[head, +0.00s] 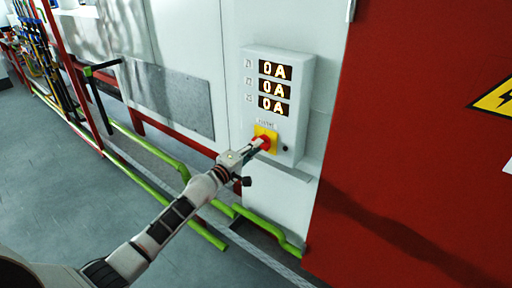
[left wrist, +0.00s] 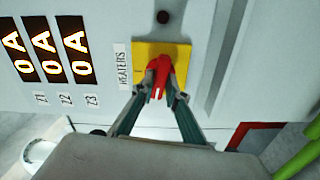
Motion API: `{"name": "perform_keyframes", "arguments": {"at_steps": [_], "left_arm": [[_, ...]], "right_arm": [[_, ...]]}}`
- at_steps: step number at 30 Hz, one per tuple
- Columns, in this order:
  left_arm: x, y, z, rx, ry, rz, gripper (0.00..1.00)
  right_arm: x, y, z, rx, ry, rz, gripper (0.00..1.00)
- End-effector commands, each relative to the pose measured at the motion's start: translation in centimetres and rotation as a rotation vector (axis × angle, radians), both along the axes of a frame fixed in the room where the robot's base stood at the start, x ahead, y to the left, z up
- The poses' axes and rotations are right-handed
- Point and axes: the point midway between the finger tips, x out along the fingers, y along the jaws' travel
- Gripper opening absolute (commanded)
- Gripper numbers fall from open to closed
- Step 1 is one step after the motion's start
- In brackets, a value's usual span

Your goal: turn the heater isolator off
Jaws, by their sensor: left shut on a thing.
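The heater isolator is a red rotary handle (left wrist: 158,76) on a yellow plate (left wrist: 180,55), with a label reading HEATERS (left wrist: 122,66) beside it. It sits low on a grey control box (head: 309,75) in the head view, where the red handle (head: 262,141) and yellow plate (head: 271,133) are partly hidden by my gripper. My left gripper (head: 257,146) reaches the handle from the lower left. In the left wrist view its two fingers (left wrist: 158,97) close on either side of the handle. Three displays (head: 274,87) above the isolator each read 0A. My right gripper is not in view.
A red panel (head: 420,120) with a yellow warning sign (head: 495,98) stands to the right of the box. Green pipes (head: 170,153) run low along the wall to the left. The grey floor (head: 60,170) in front is open.

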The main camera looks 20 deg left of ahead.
Motion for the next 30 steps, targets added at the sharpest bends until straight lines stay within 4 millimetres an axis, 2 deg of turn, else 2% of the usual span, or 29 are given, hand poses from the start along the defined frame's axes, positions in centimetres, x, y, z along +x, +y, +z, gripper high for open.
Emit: {"name": "perform_keyframes", "arguments": {"at_steps": [10, 27, 28, 30], "left_arm": [[0.03, 0.06, 0.04, -0.139, 0.049, 0.001, 0.0], [0.03, 0.06, 0.05, -0.17, 0.06, 0.001, 0.0], [0.03, 0.06, 0.05, -0.17, 0.06, 0.001, 0.19], [0.03, 0.05, 0.04, -0.169, 0.06, 0.001, 0.31]], "right_arm": [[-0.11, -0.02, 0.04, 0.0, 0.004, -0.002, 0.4], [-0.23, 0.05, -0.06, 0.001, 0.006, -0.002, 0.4], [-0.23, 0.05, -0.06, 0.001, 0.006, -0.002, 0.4], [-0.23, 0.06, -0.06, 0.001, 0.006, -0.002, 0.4]]}}
